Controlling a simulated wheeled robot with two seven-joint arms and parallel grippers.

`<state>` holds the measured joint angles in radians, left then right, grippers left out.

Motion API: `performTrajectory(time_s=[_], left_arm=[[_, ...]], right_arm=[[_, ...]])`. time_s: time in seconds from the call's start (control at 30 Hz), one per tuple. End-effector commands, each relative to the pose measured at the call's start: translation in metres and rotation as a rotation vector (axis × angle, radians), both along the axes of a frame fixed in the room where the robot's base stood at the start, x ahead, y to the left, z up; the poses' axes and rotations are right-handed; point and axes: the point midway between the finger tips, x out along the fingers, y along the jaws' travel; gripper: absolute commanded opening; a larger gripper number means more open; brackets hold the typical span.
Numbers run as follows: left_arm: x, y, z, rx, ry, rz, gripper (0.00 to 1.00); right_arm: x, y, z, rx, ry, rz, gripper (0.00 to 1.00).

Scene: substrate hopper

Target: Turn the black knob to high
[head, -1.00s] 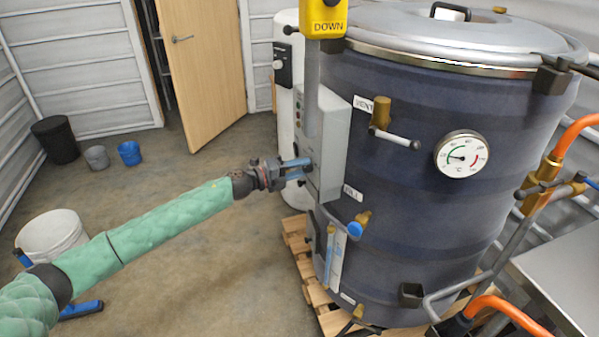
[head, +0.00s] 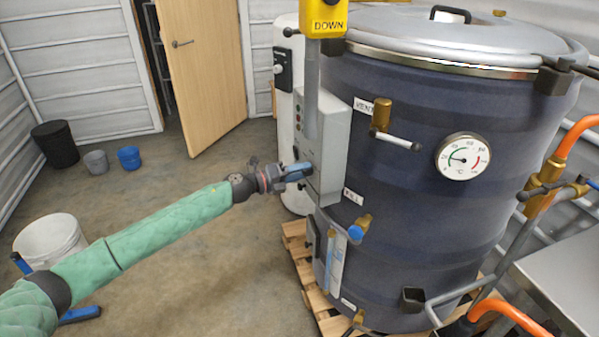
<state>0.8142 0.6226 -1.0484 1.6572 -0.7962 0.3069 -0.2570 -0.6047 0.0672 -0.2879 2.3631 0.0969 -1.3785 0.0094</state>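The black knob (head: 309,169) is on the face of the grey control box (head: 335,150) fixed to the dark blue vessel. Only a small dark part of it shows; the fingers cover the rest, and its marks cannot be read. My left gripper (head: 300,171) reaches it from the left, with its blue fingers closed around the knob and one finger largely in front of the other. My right gripper is not in view.
A yellow DOWN pendant (head: 325,18) hangs above the box on a grey post. A vent valve (head: 382,115) and dial gauge (head: 463,157) are on the vessel (head: 420,220). A white bucket (head: 50,240) stands at left. The middle floor is clear.

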Motion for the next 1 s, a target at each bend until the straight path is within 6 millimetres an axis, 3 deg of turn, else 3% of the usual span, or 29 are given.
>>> performTrajectory(time_s=[0.07, 0.43, 0.87, 1.0], left_arm=[[0.000, 0.000, -0.001, 0.000, 0.001, 0.000, 0.59], [-0.001, 0.005, -0.001, 0.000, 0.001, 0.002, 0.59], [-0.025, 0.058, -0.003, 0.000, 0.001, 0.001, 0.59], [-0.030, 0.068, -0.001, -0.001, 0.001, 0.001, 0.59]], right_arm=[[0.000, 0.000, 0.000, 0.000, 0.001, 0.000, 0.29], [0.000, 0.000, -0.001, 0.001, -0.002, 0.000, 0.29], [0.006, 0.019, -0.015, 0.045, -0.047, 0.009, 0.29], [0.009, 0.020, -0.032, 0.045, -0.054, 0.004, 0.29]])
